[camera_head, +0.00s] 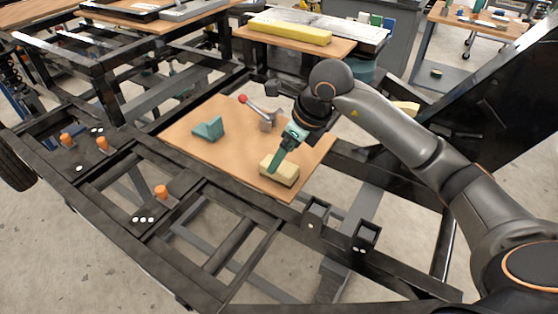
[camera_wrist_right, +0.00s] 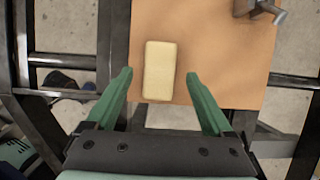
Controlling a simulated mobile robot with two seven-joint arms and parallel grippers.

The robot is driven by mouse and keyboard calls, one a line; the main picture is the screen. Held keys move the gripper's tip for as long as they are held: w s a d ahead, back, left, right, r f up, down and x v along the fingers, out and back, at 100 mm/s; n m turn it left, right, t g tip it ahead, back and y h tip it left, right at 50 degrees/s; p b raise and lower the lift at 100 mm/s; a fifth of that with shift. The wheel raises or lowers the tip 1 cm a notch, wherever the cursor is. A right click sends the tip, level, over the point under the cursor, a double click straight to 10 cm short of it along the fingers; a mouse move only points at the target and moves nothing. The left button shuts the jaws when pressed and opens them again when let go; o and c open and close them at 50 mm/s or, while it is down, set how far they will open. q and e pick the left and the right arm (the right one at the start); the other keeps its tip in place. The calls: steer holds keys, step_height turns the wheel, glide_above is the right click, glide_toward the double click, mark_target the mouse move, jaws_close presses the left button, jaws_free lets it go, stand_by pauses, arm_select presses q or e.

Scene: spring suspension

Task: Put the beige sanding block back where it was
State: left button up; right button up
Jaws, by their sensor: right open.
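The beige sanding block (camera_head: 283,174) sits on the wooden board (camera_head: 188,152) near its front right corner. In the right wrist view the block (camera_wrist_right: 160,62) lies lengthwise between the two green fingers, with a gap on each side. My right gripper (camera_head: 274,168) points down at the block and is open and empty. In the head view its fingers cover part of the block, and I cannot tell how far above the board the tips are. My left gripper is not in view.
A teal angled block (camera_head: 208,129) and a grey clamp with a red-knobbed lever (camera_head: 266,119) stand on the board. The black frame (camera_head: 195,188) surrounds it, with orange pegs (camera_head: 161,191) at left. The board's middle is clear.

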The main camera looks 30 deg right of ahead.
steer(key=v, duration=0.7)
steer(key=shift+r, duration=0.35)
